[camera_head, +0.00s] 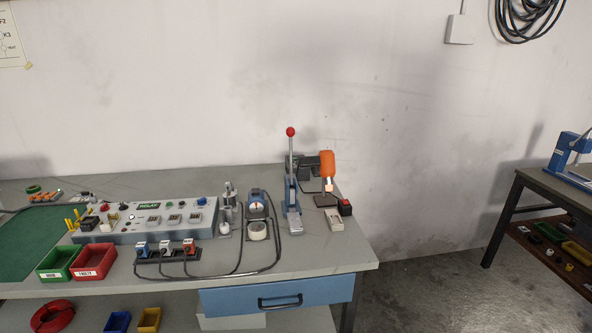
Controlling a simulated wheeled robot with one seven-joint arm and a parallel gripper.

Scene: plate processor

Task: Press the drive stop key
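No part in view can be read for certain as the drive stop key; labels are too small to tell. A grey control panel (150,222) on the workbench carries several small keys and windows, with a green-labelled part on top. A small black box with a red top (345,206) stands at the bench's right end, beside an orange-headed device (327,166). A lever press (291,190) with a red ball knob stands left of that device. My gripper is not in view.
The workbench (320,255) has a blue drawer (277,296) below its front edge. A green bin (58,263), a red bin (95,261) and a cabled power strip (166,255) lie before the panel. A second table (556,187) stands right, across open floor (440,280).

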